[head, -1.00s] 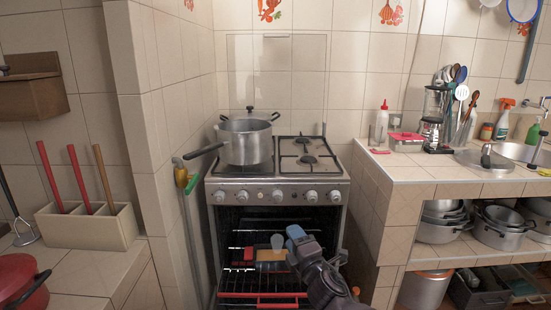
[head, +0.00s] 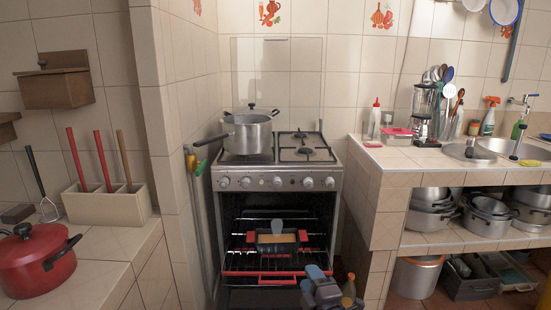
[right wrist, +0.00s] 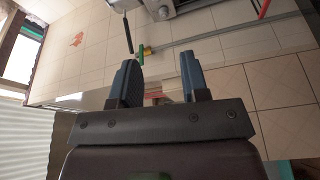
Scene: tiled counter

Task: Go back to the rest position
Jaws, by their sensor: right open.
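My right gripper (head: 313,281) is low in the head view, in front of the open oven (head: 325,215). In the right wrist view its two blue-grey fingers (right wrist: 162,80) stand apart with nothing between them. A dark baking dish (head: 260,248) with red ends and tan contents sits on the oven rack (head: 238,252). The gripper is apart from it, lower and to the right. My left gripper is not in view.
A steel pot (head: 247,134) stands on the stove's left side. A tiled counter (head: 385,158) with a sink is on the right, pots on the shelf beneath. A red pot (head: 30,265) and a utensil holder (head: 108,207) stand on the left counter.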

